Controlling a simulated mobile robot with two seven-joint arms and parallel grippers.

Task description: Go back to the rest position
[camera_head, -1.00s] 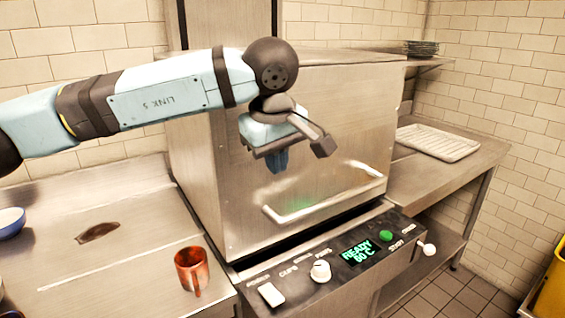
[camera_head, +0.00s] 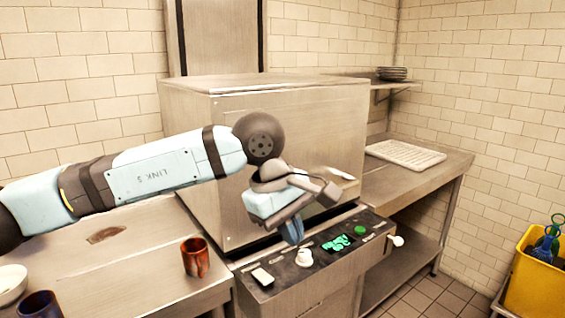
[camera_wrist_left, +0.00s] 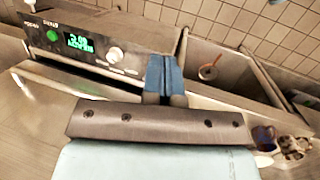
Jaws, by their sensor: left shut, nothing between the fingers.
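My left gripper (camera_head: 293,236) hangs tilted downward in front of the steel machine, just above its control panel. Its blue fingers are shut together with nothing between them, as the left wrist view also shows (camera_wrist_left: 165,76). My left arm reaches in from the left, across the front of the machine. My right gripper is in neither view.
The steel machine (camera_head: 290,125) has a control panel (camera_head: 320,262) with a lit green display. A copper mug (camera_head: 195,258), dark blue mug (camera_head: 40,304) and white bowl (camera_head: 11,284) stand on the left counter.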

